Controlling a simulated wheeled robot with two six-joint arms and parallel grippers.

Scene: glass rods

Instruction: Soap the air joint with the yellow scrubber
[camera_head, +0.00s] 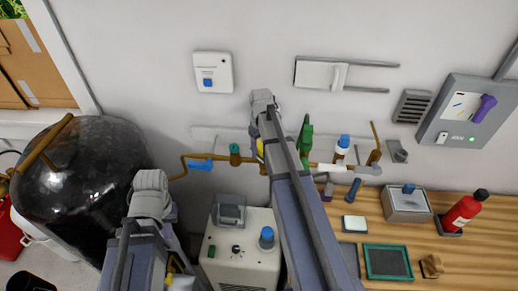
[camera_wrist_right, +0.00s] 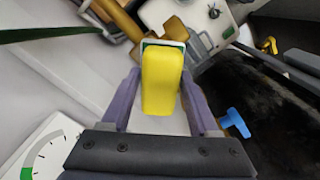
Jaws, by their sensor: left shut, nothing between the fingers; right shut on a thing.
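The yellow scrubber (camera_wrist_right: 162,82) is clasped between the purple fingers of my right gripper (camera_wrist_right: 160,100) in the right wrist view. A sliver of the scrubber (camera_head: 260,148) shows in the head view beside my right arm, which hides most of that gripper. A brass fitting on the wall pipe (camera_head: 222,157) lies close by, partly behind the arm. In the wrist view brass parts (camera_wrist_right: 122,18) show just beyond the scrubber's tip; I cannot tell whether they touch. My left arm (camera_head: 148,205) stands at lower left; its fingers are not clearly visible and nothing shows held.
The pipe carries a blue valve handle (camera_head: 201,165) and a green knob (camera_head: 234,149). A dark tank (camera_head: 85,175) stands left, a beige machine (camera_head: 240,262) below. The wooden bench (camera_head: 480,255) at right holds a red extinguisher (camera_head: 463,212) and a metal box (camera_head: 407,205).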

